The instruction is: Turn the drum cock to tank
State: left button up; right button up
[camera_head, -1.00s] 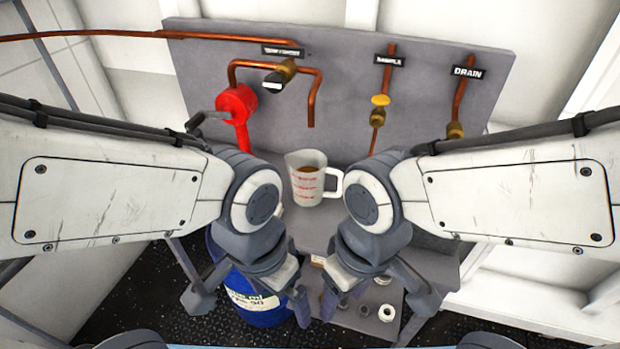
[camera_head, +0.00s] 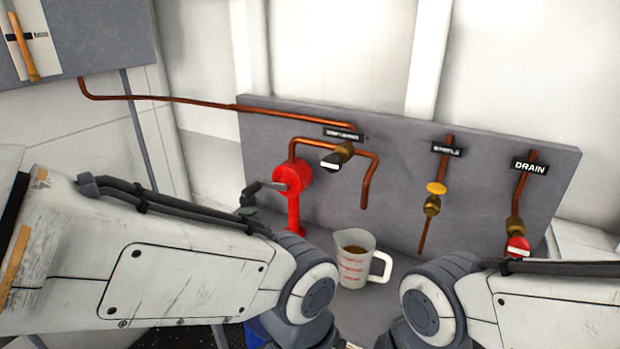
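The cock (camera_head: 333,161) on the copper pipe above the red pump has a brass body and a dark lever with a white stripe. The lever points left and slightly down. A black label plate (camera_head: 343,134) sits just above it; its lettering is too small to read surely. A copper supply pipe (camera_head: 200,101) runs in from the left to this cock, and a bent spout pipe (camera_head: 372,180) drops to its right. Both my grippers are out of view below the frame; only arm links show, below and apart from the cock.
A red hand pump (camera_head: 293,178) with a grey crank stands left of the cock. A measuring jug (camera_head: 357,262) with brown liquid stands on the bench. A yellow-handled sample cock (camera_head: 434,190) and a red-handled drain cock (camera_head: 517,246) are to the right. A gauge board (camera_head: 100,40) is upper left.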

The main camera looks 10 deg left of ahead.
aim_at(332, 161)
jog(key=z, duration=0.45)
jog(key=k, duration=1.1)
jog(key=u, duration=0.45)
jog(key=i, duration=0.75)
